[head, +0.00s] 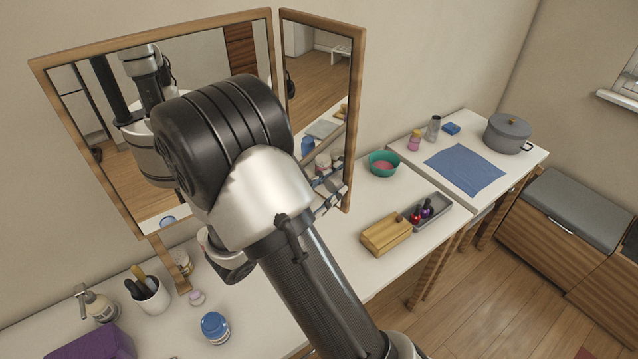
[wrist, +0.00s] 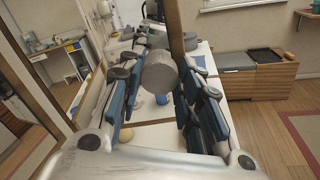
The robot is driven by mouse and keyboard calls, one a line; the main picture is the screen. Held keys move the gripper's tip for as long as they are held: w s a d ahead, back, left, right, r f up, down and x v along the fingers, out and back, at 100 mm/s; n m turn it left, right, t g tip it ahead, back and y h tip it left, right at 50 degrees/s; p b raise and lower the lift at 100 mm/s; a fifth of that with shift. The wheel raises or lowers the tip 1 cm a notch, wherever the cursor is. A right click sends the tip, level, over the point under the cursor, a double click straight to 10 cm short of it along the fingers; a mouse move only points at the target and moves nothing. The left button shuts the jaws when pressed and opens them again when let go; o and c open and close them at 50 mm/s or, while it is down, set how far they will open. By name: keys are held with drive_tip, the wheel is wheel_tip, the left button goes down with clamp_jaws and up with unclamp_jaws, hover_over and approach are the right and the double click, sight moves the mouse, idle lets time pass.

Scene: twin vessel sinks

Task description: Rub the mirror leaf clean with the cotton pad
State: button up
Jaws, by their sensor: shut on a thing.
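The hinged mirror (head: 215,60) has a large wood-framed panel and a narrower leaf (head: 322,75) angled at its right. No clear smudge shows on the leaf. My gripper (head: 328,192) is mostly hidden behind my arm in the head view, with finger parts showing by the leaf's lower part. In the wrist view its blue-padded fingers are shut on a pale grey round pad (wrist: 160,76), which looks like the cotton pad. A wooden frame edge (wrist: 175,30) rises just behind the pad. I cannot tell whether the pad touches the glass.
The counter holds a soap bottle (head: 97,303), a cup of brushes (head: 150,295), a blue-lidded jar (head: 215,327), a wooden box (head: 386,235), a grey tray (head: 433,212) and a teal bowl (head: 383,164). Farther right are a blue cloth (head: 464,170) and a pot (head: 508,133).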

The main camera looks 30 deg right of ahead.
sight(317, 167)
drive_tip(key=shift+s, duration=0.25)
drive_tip(key=shift+w, duration=0.1)
drive_tip(key=shift+w+a, duration=0.25)
drive_tip(key=shift+w, duration=0.9)
drive_tip(key=shift+w+a, duration=0.2)
drive_tip(key=shift+w, duration=0.95)
drive_tip(key=shift+w+a, duration=0.25)
drive_tip(key=shift+w, duration=0.9)
drive_tip(key=v, duration=0.6)
drive_tip(key=v, duration=0.3)
